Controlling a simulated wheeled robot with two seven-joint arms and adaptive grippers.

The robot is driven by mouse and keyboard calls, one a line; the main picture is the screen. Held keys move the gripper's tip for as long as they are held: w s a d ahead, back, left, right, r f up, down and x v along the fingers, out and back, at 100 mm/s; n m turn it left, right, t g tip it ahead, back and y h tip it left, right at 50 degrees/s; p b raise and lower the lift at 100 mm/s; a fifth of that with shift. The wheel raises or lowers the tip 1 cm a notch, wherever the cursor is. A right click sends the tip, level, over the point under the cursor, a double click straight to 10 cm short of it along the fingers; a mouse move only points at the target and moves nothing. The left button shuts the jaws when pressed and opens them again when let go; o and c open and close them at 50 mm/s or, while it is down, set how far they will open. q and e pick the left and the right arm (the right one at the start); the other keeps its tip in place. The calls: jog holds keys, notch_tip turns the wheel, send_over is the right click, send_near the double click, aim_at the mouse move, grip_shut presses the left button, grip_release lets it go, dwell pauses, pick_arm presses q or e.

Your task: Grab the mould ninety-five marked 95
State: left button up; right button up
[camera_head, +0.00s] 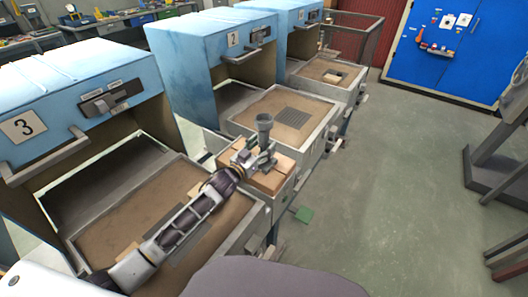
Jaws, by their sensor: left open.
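A grey shell mould with a round cup on top (264,124) stands upright on a tan block (273,180) between the furnace marked 3 and the furnace marked 2. No number 95 can be read on it at this size. My left arm reaches in from the lower left, and my left gripper (256,160) is open at the mould's lower part. The gripper hides some of the mould's base, and I cannot tell whether the fingers touch it. My right gripper is not in view.
Blue furnace 3 (70,92) and furnace 2 (205,55) stand open with sandy trays in front; a third stands behind. A blue cabinet (440,50) is at the back right. A dark stand (498,160) is at the right. The grey floor between is mostly clear.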

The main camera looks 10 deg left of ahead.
pick_arm(q)
jog(key=shift+w+d, duration=0.3)
jog(key=shift+w, duration=0.3)
grip_shut()
dwell(0.4)
